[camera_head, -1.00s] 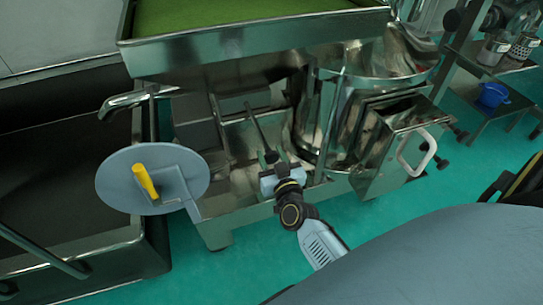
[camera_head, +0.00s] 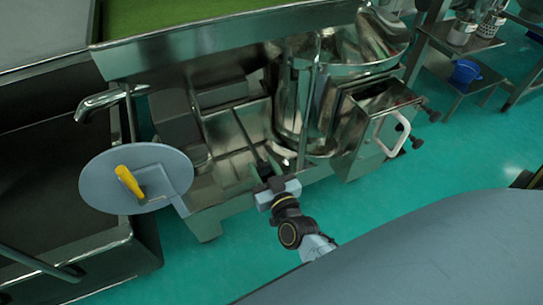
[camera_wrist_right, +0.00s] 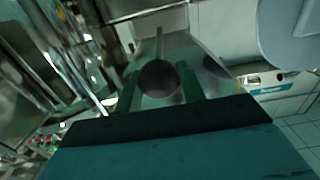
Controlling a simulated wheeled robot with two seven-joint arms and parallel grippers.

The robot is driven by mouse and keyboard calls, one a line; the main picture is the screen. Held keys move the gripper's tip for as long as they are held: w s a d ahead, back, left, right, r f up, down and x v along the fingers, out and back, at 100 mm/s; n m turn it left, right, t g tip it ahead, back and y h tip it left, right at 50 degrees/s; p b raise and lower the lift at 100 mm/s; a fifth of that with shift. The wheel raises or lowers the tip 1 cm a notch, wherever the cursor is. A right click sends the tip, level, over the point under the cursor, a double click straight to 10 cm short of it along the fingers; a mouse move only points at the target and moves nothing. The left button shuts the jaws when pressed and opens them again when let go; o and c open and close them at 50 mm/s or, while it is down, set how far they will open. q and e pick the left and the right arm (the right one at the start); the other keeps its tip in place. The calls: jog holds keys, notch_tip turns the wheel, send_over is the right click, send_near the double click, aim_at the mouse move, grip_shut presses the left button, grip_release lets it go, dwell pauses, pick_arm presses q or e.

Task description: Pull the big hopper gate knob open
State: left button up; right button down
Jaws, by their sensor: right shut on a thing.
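The big hopper gate knob shows in the right wrist view as a dark round ball (camera_wrist_right: 159,78) on the end of a thin rod. It sits between the two fingers of my right gripper (camera_wrist_right: 160,90), which is shut on it. In the head view the rod (camera_head: 245,135) slopes down through the machine's open front to my right gripper (camera_head: 266,172). The knob itself is mostly hidden there by the fingers. My left gripper is not in view.
A round grey plate (camera_head: 105,185) with a yellow handle (camera_head: 128,181) stands left of the gripper. A steel box with a white handle (camera_head: 378,135) sticks out at the right. A metal spout (camera_head: 98,101) is at upper left. Green floor (camera_head: 370,195) is clear in front.

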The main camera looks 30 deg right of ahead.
jog(key=c, duration=0.9)
grip_release()
jog(key=shift+s, duration=0.6)
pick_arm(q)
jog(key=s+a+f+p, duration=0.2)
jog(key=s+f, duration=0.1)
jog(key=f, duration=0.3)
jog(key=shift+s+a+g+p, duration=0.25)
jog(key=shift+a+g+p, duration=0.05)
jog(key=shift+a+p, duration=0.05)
pick_arm(e)
jog(key=s, duration=0.8)
jog(key=s+a, duration=0.1)
jog(key=s, duration=0.3)
jog(key=shift+s, duration=0.1)
